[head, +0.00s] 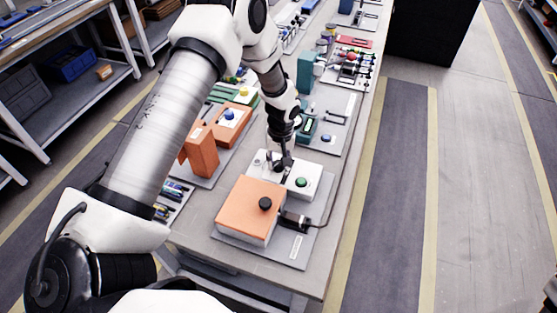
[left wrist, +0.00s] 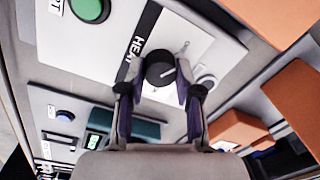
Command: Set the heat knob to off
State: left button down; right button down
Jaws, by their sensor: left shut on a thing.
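The heat knob (left wrist: 160,68) is a black round knob on a white panel (left wrist: 205,48), beside a black strip lettered HEAT. In the left wrist view my left gripper (left wrist: 157,73) has one finger on each side of the knob and is shut on it. A light mark shows on the knob, but I cannot read which setting it points to. In the head view my left gripper (head: 284,158) reaches down onto the white box (head: 309,169), and its fingers largely hide the knob. My right gripper is not in view.
A green button (head: 301,182) sits on the same panel. An orange box with a black knob (head: 265,204) stands just in front. More orange parts (head: 200,150) lie to the left, and a blue button (head: 326,139) sits behind. The aisle right of the bench is clear.

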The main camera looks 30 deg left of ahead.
pick_arm(q)
jog(key=shift+f, duration=0.1)
dwell(0.3)
jog(key=c, duration=0.8)
grip_release()
jog(key=r, duration=1.2)
jog(key=shift+w+d, duration=0.25)
